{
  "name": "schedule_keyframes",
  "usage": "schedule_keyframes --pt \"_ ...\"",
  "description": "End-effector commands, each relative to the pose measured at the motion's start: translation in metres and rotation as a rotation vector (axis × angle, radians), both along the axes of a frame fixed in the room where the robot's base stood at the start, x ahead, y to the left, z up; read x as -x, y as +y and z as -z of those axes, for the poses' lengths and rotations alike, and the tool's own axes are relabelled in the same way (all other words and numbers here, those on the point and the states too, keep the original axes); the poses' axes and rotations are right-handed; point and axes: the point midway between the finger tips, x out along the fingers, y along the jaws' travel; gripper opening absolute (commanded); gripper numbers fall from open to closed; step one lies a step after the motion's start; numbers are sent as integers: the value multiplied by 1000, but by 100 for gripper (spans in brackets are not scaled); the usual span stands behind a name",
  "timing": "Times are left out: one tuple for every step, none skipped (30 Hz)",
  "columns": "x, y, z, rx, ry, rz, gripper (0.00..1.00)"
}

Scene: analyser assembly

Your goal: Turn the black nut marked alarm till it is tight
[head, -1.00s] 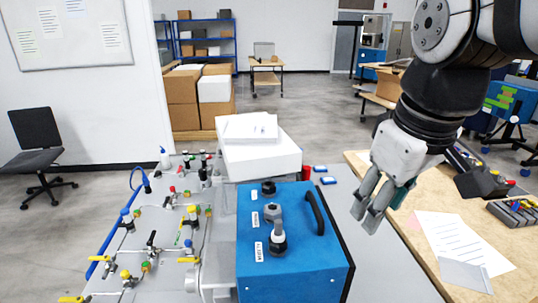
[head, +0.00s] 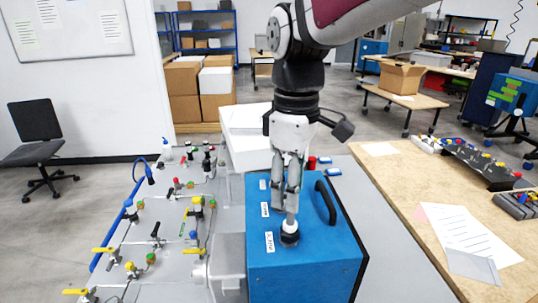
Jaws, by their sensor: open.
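The blue box (head: 325,265) stands on the grey bench and carries a row of fittings along its left side. The front fitting has a black nut (head: 290,239) at its base and a grey stem above it. A white label (head: 269,242) lies beside it; its small print is too blurred to read surely. My gripper (head: 286,208) points down above the box, with its fingers open around or just behind the grey stem, above the black nut. I cannot tell whether they touch it. The fingers mostly hide the middle and back fittings.
A black handle (head: 326,201) rises from the box to the right of my gripper. A white carton (head: 245,150) stands behind the box. Pipes and valves with coloured handles (head: 195,212) fill the bench to the left. A wooden table (head: 400,190) stands at the right.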

Motion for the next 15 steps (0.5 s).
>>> schedule_keyframes --pt "-2 0 9 0 0 0 42" --pt "-2 0 12 0 0 0 42" --pt "-2 0 16 0 0 0 42" --pt "-2 0 20 0 0 0 42" --pt "-1 0 23 0 1 0 42" --pt "-1 0 26 0 1 0 42" --pt "-1 0 29 0 1 0 42" --pt "-1 0 33 0 1 0 42" --pt "0 0 37 0 1 0 42" --pt "0 0 40 0 1 0 42" --pt "-1 0 43 0 1 0 42" --pt "0 0 47 0 1 0 42" --pt "0 0 51 0 1 0 42" --pt "-1 0 54 0 1 0 42" --pt "-1 0 58 0 0 0 42"
